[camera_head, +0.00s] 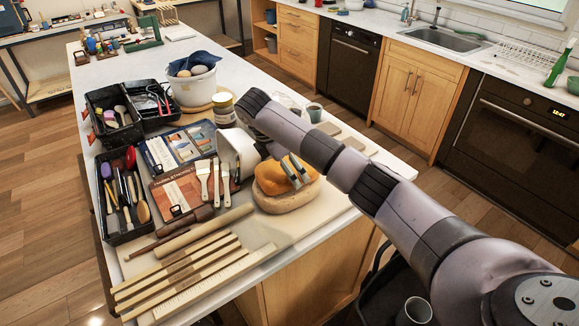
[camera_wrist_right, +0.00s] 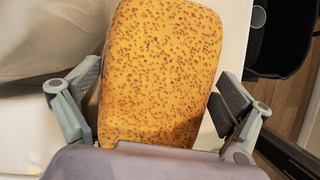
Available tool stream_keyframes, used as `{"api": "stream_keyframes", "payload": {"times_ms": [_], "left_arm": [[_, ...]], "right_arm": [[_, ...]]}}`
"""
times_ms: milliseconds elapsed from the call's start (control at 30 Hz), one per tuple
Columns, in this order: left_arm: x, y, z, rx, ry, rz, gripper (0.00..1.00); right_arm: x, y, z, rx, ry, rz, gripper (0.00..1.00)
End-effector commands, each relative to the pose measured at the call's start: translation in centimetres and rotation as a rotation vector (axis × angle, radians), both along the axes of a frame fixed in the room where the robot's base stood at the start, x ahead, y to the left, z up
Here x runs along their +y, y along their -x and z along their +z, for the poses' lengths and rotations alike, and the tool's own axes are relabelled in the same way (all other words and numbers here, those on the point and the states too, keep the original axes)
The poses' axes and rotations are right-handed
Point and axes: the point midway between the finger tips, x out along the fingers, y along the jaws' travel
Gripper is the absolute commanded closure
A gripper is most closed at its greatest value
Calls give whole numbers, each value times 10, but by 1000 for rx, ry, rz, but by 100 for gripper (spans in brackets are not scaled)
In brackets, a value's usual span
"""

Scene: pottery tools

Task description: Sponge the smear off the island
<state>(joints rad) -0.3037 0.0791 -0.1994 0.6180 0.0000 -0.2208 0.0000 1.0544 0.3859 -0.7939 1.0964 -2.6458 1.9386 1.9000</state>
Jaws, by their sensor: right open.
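An orange-yellow porous sponge (camera_head: 270,173) rests on or against a rounded tan lump (camera_head: 287,199) on the island (camera_head: 237,57). It fills the middle of the right wrist view (camera_wrist_right: 163,70). My right gripper (camera_head: 296,171) is open above the sponge, and its fingers (camera_wrist_right: 158,108) stand on either side of it. A gap shows at the right finger; whether the left finger touches cannot be told. I cannot make out the smear; my arm and the tools hide part of the island top. My left gripper is not in view.
Left of the sponge lie wooden sticks (camera_head: 190,262), a rolling pin (camera_head: 205,230), brushes, booklets (camera_head: 177,145) and black tool trays (camera_head: 121,196). A white bucket (camera_head: 193,90) and a jar (camera_head: 223,107) stand behind. The far middle of the island is clear.

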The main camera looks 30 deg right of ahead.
Motion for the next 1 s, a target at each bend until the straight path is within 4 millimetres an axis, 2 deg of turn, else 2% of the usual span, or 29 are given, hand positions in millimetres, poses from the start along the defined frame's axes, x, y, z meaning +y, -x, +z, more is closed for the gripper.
{"api": "stream_keyframes", "payload": {"times_ms": [267, 800, 1000], "left_arm": [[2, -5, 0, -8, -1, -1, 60], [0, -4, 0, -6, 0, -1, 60], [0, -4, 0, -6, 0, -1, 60]], "right_arm": [[3, -1, 8, -2, 0, 1, 4], [37, -1, 91, -4, 3, 1, 4], [45, -1, 108, -1, 0, 0, 4]]}}
